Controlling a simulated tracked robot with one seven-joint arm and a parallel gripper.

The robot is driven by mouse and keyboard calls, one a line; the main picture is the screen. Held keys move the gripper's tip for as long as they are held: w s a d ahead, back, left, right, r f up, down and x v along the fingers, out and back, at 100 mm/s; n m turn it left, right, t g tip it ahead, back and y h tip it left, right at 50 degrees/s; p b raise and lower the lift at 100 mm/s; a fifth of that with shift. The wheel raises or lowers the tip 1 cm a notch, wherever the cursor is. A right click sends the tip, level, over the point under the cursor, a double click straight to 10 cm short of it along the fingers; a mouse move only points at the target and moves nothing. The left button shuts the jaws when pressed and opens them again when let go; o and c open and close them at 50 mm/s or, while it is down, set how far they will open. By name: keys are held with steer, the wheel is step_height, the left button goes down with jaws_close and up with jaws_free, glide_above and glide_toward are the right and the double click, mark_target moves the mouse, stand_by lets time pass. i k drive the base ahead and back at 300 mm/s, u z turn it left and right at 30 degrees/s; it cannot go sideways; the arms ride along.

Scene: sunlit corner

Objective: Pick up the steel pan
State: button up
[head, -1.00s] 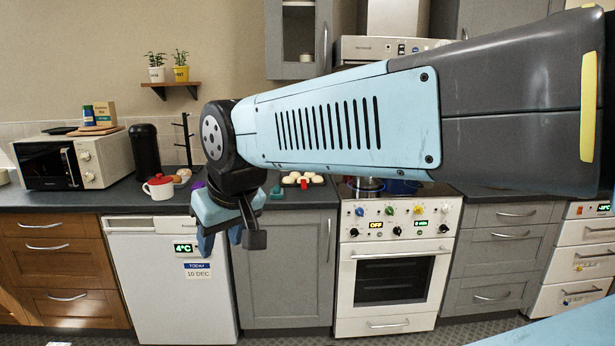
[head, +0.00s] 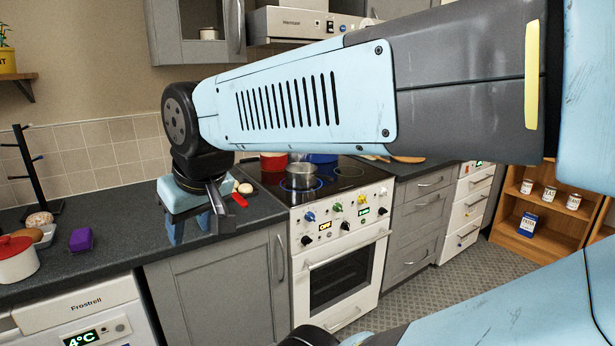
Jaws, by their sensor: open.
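The steel pan (head: 301,175) sits on the black hob (head: 343,180) of the white cooker, partly close under my arm. It is a small, shiny, round pan; its handle cannot be made out. My gripper (head: 190,228) is open, pointing down at the counter's front edge, to the left of the cooker and apart from the pan. Nothing shows between its fingers.
A red pot (head: 273,163) and a blue pot (head: 322,158) stand behind the steel pan. A red-handled item (head: 239,200) lies on the counter beside my gripper. A purple block (head: 81,239) and a red-lidded white pot (head: 15,260) are further left. Patterned floor (head: 430,245) is clear at right.

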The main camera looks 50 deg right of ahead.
mark_target(311, 179)
steer(key=z, duration=0.2)
steer(key=i, duration=0.55)
steer(key=z, duration=0.35)
steer(key=k, duration=0.85)
steer(key=z, duration=0.2)
steer(key=i, duration=0.85)
steer(key=u, duration=0.1)
